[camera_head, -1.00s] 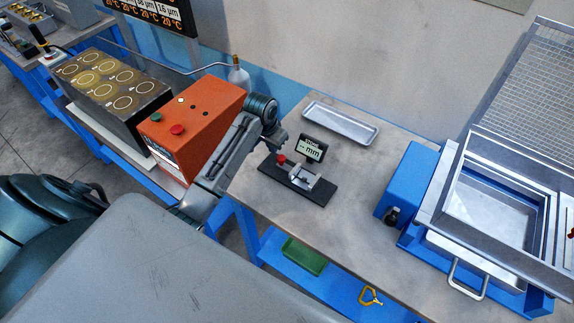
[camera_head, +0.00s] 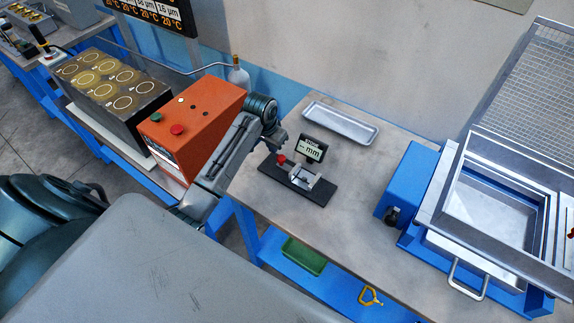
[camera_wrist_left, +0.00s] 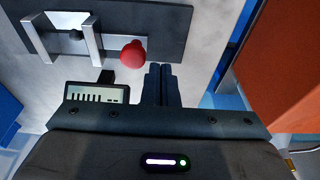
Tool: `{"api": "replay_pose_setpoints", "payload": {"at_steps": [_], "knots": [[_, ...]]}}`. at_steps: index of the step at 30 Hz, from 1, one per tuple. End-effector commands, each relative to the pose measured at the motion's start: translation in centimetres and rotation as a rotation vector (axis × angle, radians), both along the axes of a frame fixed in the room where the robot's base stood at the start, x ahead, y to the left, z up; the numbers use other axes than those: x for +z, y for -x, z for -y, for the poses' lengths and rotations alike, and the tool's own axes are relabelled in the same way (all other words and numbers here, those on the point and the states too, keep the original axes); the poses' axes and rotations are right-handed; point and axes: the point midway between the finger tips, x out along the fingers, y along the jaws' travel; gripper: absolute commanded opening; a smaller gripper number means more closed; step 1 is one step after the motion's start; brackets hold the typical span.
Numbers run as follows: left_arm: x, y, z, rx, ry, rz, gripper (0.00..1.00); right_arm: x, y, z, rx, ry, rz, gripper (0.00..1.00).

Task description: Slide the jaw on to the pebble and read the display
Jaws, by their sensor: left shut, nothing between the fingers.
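The gauge has a dark base plate (camera_head: 318,190) on the bench, with two steel jaws (camera_head: 305,179) and a red knob (camera_head: 281,159). In the left wrist view a small dark pebble (camera_wrist_left: 75,36) lies between the jaws, apparently apart from the nearer one; the red knob (camera_wrist_left: 133,54) is also there. My left gripper (camera_head: 280,141) is shut and empty, its fingers (camera_wrist_left: 161,84) close beside the red knob, apparently not touching it. My right gripper is not in view.
A metal tray (camera_head: 340,124) lies behind the gauge. An orange control box (camera_head: 200,110) stands left, near my left arm. A blue block (camera_head: 408,180) and a sieve frame (camera_head: 455,205) stand right. The bench in front of the gauge is clear.

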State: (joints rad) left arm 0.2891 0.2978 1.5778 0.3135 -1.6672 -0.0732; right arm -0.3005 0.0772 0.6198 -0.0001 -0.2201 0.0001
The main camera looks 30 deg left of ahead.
Motion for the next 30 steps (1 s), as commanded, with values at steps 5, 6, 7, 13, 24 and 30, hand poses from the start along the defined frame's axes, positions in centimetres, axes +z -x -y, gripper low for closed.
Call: {"api": "replay_pose_setpoints", "payload": {"at_steps": [5,6,7,13,24,30], "knots": [[0.0,0.0,0.0,0.000,0.000,0.000,0.00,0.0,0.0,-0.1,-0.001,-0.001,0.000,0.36],[0.0,0.0,0.0,0.000,0.000,0.000,0.00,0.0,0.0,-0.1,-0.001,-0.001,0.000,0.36],[0.0,0.0,0.0,0.000,0.000,0.000,0.00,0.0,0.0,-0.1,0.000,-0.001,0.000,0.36],[-0.7,0.0,0.0,0.000,0.000,0.000,0.00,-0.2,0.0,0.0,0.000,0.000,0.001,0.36],[-2.2,0.0,0.0,0.001,0.000,-0.001,0.00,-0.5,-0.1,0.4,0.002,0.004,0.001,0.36],[-3.0,-0.1,0.0,0.000,0.000,0.000,0.00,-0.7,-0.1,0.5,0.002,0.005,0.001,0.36]]}}
